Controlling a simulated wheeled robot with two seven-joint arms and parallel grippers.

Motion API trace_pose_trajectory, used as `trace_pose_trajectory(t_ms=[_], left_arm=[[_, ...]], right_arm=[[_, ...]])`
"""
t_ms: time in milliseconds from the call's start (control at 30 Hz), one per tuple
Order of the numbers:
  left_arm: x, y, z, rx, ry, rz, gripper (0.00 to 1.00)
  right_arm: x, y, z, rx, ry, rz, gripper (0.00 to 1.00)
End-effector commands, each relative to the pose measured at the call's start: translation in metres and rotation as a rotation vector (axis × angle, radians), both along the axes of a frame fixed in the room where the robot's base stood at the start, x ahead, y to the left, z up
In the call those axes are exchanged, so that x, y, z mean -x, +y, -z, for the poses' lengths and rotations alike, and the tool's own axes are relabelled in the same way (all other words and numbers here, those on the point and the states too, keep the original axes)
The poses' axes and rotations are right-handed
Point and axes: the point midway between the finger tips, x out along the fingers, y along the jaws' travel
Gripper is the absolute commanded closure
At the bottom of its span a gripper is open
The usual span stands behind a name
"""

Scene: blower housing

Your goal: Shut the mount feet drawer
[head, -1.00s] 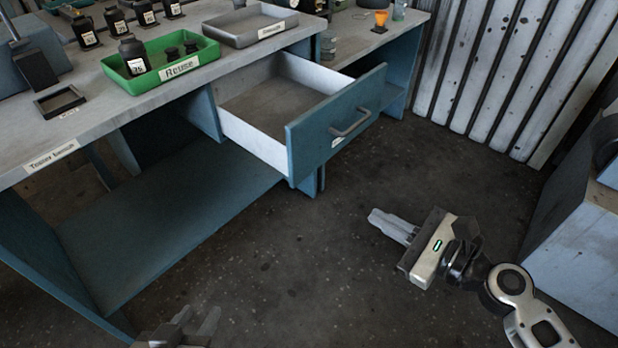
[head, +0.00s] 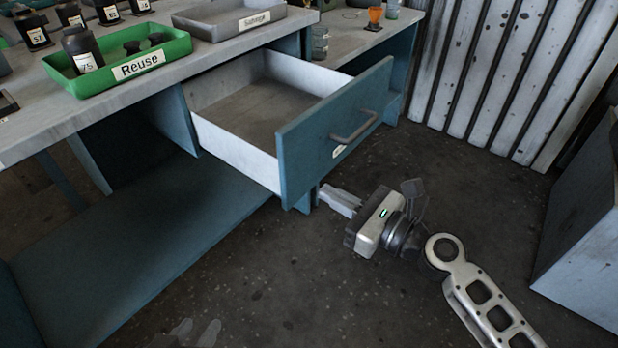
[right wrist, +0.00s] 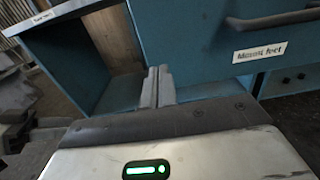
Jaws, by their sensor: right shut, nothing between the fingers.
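The mount feet drawer (head: 305,150) is a blue-fronted drawer with white inner walls, pulled out from under the bench; its inside looks empty. A grey bar handle (head: 356,126) is on its front. In the right wrist view the label "Mount feet" (right wrist: 259,52) shows under the handle (right wrist: 275,19). My right gripper (head: 328,196) is shut and empty, low in front of the drawer and below its front panel in the head view. Its closed fingers also show in the right wrist view (right wrist: 158,72).
An orange funnel-like item (head: 375,15) stands on the far surface. A grey cabinet (head: 585,245) is at right. Open floor lies before the drawer.

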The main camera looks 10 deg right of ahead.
Motion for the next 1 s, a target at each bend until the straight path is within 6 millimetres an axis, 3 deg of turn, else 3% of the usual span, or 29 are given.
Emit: trace_pose_trajectory(t_ms=[100, 300, 1000], left_arm=[[0.000, 0.001, -0.006, -0.001, -0.009, -0.005, 0.64], [0.000, 0.002, -0.008, -0.002, -0.017, -0.006, 0.64], [0.000, 0.003, -0.013, -0.004, -0.023, -0.009, 0.64]], right_arm=[[-0.019, 0.015, -0.002, -0.001, -0.003, -0.001, 1.00], [-0.038, 0.030, 0.000, -0.001, -0.001, 0.000, 1.00], [-0.053, 0.031, -0.001, -0.001, 0.001, 0.024, 1.00]])
